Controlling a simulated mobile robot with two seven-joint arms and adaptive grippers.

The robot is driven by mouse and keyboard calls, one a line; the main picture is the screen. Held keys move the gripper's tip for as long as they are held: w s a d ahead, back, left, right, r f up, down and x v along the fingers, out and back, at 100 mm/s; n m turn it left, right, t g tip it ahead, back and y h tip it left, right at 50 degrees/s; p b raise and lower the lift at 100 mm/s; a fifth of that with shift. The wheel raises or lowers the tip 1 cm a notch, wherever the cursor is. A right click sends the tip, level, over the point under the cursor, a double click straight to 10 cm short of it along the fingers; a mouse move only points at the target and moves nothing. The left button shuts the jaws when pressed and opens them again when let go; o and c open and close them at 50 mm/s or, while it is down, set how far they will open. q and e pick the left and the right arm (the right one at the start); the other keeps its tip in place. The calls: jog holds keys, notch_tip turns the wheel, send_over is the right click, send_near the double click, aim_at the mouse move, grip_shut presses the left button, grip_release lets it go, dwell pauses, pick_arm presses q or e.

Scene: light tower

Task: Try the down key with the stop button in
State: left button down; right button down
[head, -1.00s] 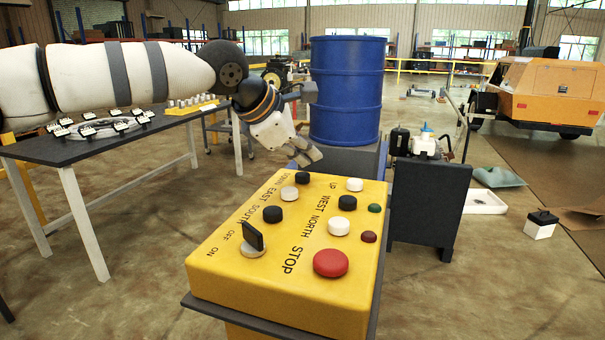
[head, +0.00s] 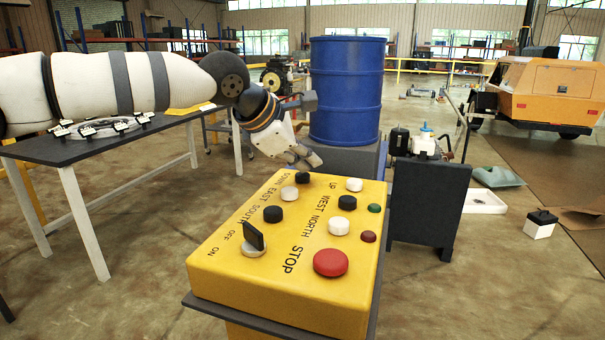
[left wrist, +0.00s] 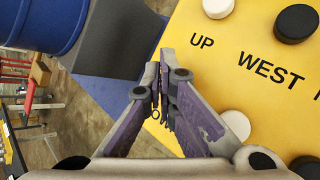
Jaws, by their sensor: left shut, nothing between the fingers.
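The yellow control box (head: 235,270) carries two rows of round buttons. My right gripper is not in view.
A selector switch (head: 253,238), green and dark red lamps (head: 369,237) and other black and white buttons sit on the box. The white EAST button (left wrist: 235,123) is close to my fingers. A blue drum (head: 346,90) stands behind; a dark table (head: 95,150) is at left.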

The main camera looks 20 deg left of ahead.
aim_at(305, 175)
pick_arm(q)
jog(key=shift+f, duration=0.55)
dwell(1.4)
jog(key=shift+r, duration=1.1)
jog(key=shift+r, duration=0.1)
jog(key=shift+r+p, duration=0.3)
jog(key=shift+r, duration=2.15)
